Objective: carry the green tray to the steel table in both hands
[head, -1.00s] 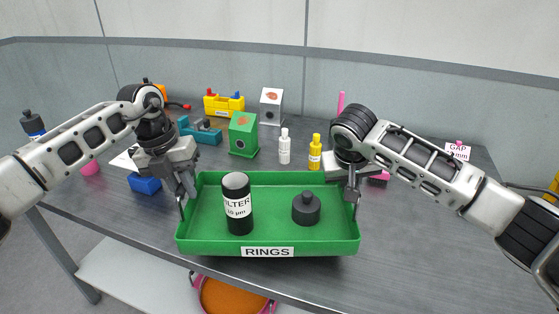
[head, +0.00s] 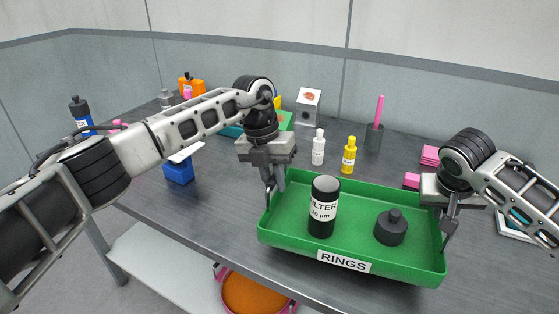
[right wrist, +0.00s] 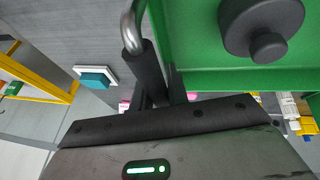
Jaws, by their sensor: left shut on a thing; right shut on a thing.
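The green tray (head: 358,225), with a RINGS label on its front wall, is in the head view over the grey table's front part. A black FILTER bottle (head: 323,207) and a dark knobbed round piece (head: 391,228) stand in it. My left gripper (head: 272,190) is shut on the tray's left end wall. My right gripper (head: 447,226) is shut on its right end wall. In the right wrist view, the tray (right wrist: 188,55) and the knobbed piece (right wrist: 262,25) show close to the right gripper's fingers (right wrist: 155,75). I cannot tell whether the tray's bottom touches the table.
The grey table (head: 215,215) carries a white bottle (head: 318,148), a yellow bottle (head: 349,156), a dark cup with a pink stick (head: 374,135), a blue block (head: 179,172) and a white box (head: 307,106). An orange-filled pink-rimmed container (head: 250,292) is below the front edge.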

